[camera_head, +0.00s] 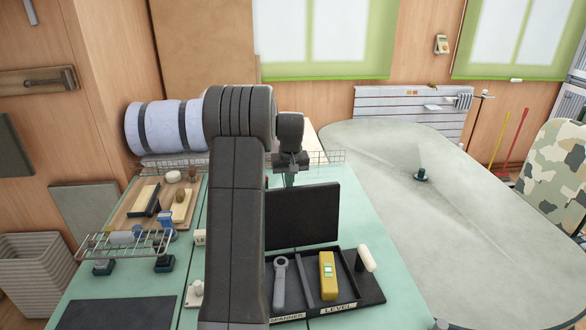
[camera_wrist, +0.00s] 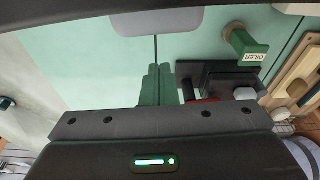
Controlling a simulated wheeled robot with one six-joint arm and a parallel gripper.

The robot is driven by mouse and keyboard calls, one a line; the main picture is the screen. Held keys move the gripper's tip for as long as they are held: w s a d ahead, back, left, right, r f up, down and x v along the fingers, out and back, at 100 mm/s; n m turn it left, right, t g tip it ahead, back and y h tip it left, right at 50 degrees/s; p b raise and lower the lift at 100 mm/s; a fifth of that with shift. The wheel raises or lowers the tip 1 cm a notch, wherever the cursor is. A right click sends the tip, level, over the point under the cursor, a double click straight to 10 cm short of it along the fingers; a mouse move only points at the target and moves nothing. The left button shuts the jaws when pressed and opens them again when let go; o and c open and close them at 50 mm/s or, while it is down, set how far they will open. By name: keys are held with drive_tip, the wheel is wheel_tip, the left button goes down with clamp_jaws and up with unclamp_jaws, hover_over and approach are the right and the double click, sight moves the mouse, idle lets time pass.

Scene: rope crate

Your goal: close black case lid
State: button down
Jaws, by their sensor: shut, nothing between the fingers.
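The black case (camera_head: 375,290) lies on the green bench top, with its lid (camera_head: 302,216) standing upright along the back edge. The open case holds a spanner (camera_head: 280,283), a thin grey bar and a yellow level (camera_head: 327,275), above labels reading SPANNER and LEVEL. My gripper (camera_head: 290,180) is shut and empty, pointing down at the upper edge of the lid; whether it touches the lid cannot be told. Its green fingers (camera_wrist: 157,85) are together in the wrist view. My arm covers the left part of the case in the head view.
A green block marked OILER (camera_wrist: 245,48) and a dark block (camera_wrist: 218,78) stand near my fingers in the wrist view. A wire rack (camera_head: 125,243) and a wooden tray (camera_head: 125,217) are on the left. A white cylinder (camera_head: 365,258) is at the case's right.

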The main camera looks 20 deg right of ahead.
drive_tip(key=shift+s+a+r+p, duration=0.15)
drive_tip(key=shift+s+r, duration=0.1)
drive_tip(key=shift+s, duration=0.6)
drive_tip(key=shift+s+a+r+p, duration=0.15)
drive_tip(key=shift+s+r, duration=0.1)
drive_tip(key=shift+s, duration=0.55)
drive_tip(key=shift+d, duration=0.1)
